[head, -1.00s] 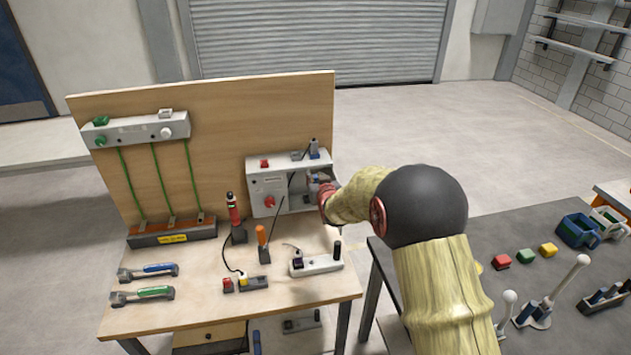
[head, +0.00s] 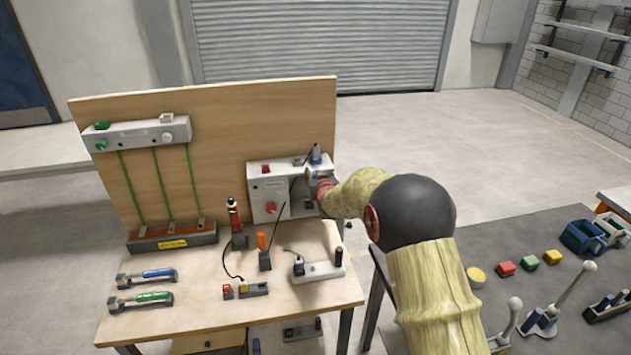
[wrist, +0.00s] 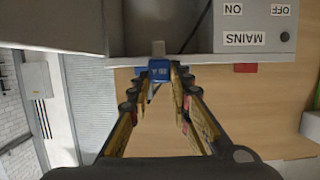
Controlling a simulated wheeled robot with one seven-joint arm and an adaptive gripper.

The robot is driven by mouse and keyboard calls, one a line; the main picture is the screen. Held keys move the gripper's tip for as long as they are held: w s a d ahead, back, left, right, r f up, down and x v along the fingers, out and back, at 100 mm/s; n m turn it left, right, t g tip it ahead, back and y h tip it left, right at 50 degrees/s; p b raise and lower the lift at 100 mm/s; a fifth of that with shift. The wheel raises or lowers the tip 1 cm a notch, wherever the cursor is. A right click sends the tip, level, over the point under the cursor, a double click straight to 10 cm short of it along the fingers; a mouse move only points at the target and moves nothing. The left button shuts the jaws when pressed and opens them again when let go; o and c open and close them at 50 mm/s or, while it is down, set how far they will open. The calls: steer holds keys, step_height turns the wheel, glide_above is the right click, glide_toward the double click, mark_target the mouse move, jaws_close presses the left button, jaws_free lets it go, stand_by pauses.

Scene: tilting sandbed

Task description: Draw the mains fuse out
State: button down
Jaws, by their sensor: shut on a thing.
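The white mains box (head: 268,196) stands at the back right of the wooden bench, against the upright board. My gripper (head: 318,186) is at the open right-hand bay of this box. In the wrist view, which is upside down, the gripper (wrist: 164,76) is shut on the blue fuse (wrist: 159,69), which bears a rating label. A grey tab (wrist: 158,47) sticks out of the fuse toward the bay. I cannot tell whether the tab still touches a holder. The MAINS and ON/OFF labels show on the box front (wrist: 256,30). In the head view my gripper mostly hides the fuse.
A red tester (head: 233,215), an orange-handled tool (head: 262,242) and a grey block (head: 318,270) stand in front. A dark table (head: 500,240) is at the right.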

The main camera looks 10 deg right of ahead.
steer(key=w, duration=0.3)
steer(key=shift+w+r+b, duration=0.1)
steer(key=shift+r+b, duration=0.1)
steer(key=shift+b, duration=0.2)
steer(key=shift+r, duration=0.1)
